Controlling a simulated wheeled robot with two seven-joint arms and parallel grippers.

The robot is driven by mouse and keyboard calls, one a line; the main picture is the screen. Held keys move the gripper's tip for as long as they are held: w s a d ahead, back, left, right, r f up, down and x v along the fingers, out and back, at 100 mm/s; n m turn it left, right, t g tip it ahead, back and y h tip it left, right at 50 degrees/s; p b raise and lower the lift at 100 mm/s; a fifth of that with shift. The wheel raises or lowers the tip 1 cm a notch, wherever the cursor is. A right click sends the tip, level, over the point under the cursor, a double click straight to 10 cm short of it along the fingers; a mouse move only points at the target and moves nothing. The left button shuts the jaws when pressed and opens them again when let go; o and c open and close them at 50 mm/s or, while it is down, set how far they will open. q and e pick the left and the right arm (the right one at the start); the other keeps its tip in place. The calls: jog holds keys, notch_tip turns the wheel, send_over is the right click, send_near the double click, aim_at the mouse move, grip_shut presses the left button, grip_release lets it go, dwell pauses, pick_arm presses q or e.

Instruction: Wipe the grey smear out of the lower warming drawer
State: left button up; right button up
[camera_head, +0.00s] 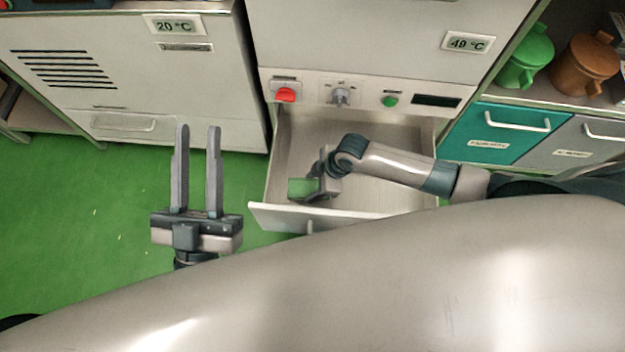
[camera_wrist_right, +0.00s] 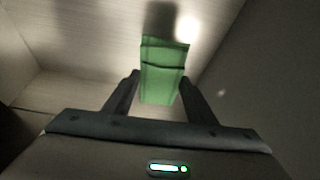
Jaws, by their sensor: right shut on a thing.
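The lower warming drawer (camera_head: 380,150) is pulled open below the control panel in the head view. My right gripper (camera_head: 312,185) is down inside it, near the front left. It is shut on a green cloth or sponge (camera_head: 302,188), which also shows between the fingers in the right wrist view (camera_wrist_right: 163,85). The wrist view shows the drawer's pale bottom (camera_wrist_right: 85,50) beyond it; I cannot tell whether the green thing touches it. I cannot make out a grey smear in either view. My left gripper (camera_head: 197,150) is open and empty, left of the drawer.
The drawer front (camera_head: 350,219) faces me. Above the drawer are a red knob (camera_head: 286,95), a grey knob (camera_head: 340,96) and a green button (camera_head: 389,101). Green and brown lidded pots (camera_head: 527,57) stand on the right shelf above a teal drawer (camera_head: 502,133). Green floor lies open at left.

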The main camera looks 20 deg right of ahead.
jog(key=shift+r+p, duration=0.5)
jog(key=shift+r, duration=0.05)
pick_arm(q)
jog(key=shift+w+d+f+g+y+p, duration=0.15)
jog(key=shift+w+f+g, duration=0.1)
jog(key=shift+f+g, duration=0.55)
jog(key=shift+w+d+f+g+y+p, duration=0.15)
jog(key=shift+f+g, duration=0.3)
jog(key=shift+f, duration=0.6)
jog(key=shift+w+d+f+g+y+p, duration=0.1)
jog(key=shift+w+f+g, duration=0.2)
jog(key=shift+f+g, duration=0.5)
pick_arm(e)
jog(key=shift+r, duration=0.3)
pick_arm(q)
jog(key=shift+f, duration=0.15)
pick_arm(e)
jog(key=shift+r, duration=0.1)
